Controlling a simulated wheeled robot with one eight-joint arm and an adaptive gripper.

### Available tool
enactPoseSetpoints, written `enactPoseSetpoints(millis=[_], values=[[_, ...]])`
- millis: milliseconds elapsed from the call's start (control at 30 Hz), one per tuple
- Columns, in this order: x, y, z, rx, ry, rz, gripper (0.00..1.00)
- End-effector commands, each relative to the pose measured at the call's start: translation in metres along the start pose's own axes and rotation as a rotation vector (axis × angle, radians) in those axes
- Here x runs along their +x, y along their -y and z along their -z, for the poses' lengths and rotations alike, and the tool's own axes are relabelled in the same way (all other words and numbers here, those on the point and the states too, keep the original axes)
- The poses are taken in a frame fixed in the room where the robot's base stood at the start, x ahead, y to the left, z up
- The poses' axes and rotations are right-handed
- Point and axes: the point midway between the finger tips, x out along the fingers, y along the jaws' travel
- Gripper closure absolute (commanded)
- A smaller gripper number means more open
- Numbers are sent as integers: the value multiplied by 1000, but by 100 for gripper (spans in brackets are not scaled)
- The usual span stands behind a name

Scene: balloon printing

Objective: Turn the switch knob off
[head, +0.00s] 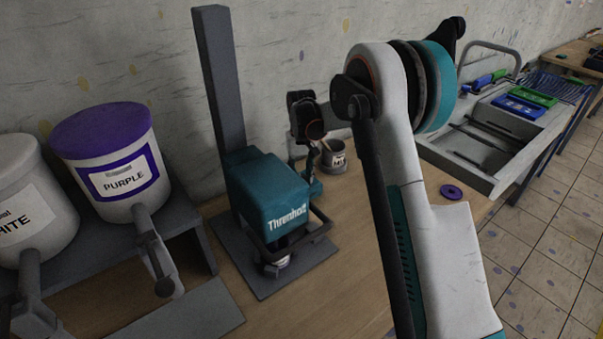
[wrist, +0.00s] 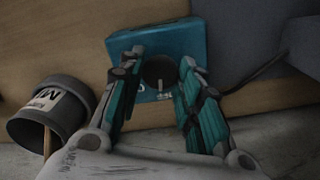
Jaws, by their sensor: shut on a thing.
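The switch is a teal box (wrist: 190,38) with a round dark knob (wrist: 160,70) on its face; a small pale pointer on the knob points toward the bottom of the wrist view. My gripper (wrist: 159,62) has a finger on each side of the knob and is shut on it. In the head view my gripper (head: 313,160) is at the back of the table, right of the teal Threnholt machine (head: 265,195). There the fingers and arm hide most of the switch box, and the knob cannot be seen.
A grey labelled cup (head: 334,158) stands right beside my gripper and also shows at left in the wrist view (wrist: 50,112). Purple (head: 108,150) and white (head: 28,195) paint containers stand at left.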

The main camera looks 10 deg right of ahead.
Motion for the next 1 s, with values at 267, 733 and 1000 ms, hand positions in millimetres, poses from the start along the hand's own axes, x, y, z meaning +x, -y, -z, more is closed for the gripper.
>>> enactPoseSetpoints(millis=[267,733,1000], values=[[0,0,0,-124,0,0,92],[0,0,0,-170,0,0,92],[0,0,0,-169,0,0,48]])
